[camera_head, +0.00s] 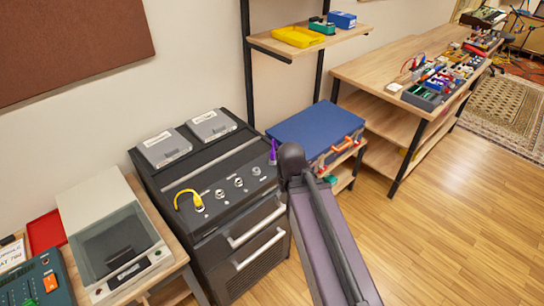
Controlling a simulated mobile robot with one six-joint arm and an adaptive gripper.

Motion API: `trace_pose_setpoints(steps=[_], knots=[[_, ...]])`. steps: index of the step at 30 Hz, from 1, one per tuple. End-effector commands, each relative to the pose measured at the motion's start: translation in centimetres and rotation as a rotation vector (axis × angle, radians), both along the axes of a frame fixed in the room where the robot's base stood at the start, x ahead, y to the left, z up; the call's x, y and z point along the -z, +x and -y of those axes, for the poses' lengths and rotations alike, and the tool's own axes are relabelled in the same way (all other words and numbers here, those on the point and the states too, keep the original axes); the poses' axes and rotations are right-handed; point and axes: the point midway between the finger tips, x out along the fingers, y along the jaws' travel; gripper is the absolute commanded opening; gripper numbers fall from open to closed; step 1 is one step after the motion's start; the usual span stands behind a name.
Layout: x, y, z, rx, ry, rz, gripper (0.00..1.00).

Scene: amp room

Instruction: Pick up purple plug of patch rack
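The patch rack (215,178) is a dark cabinet standing against the wall, left of centre. A small purple plug (272,152) shows upright at the right end of its sloped top panel, close to the rounded end of my dark arm link. Its lower part is hard to make out, and my arm may hide some of it. A yellow cable plug (186,192) curves up from the panel's left side, with several round metal sockets between the two. My gripper is not visible; only a long dark arm link rises from the bottom edge.
Two grey boxes (212,124) sit on the rack's top. A scale-like device (115,243) stands on the left table. A blue-topped case (315,130) is right of my arm. A wooden workbench (385,70) holds pedals. The wooden floor (440,230) at right is clear.

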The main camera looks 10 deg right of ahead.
Motion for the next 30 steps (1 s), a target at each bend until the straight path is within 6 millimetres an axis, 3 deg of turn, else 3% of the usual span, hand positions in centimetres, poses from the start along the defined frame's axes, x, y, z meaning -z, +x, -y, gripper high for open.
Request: trace_pose_setpoints(steps=[8,14,20,30], knots=[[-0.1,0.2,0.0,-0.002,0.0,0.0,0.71],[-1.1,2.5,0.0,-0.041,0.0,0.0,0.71],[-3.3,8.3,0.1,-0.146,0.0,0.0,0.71],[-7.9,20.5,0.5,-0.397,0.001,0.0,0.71]])
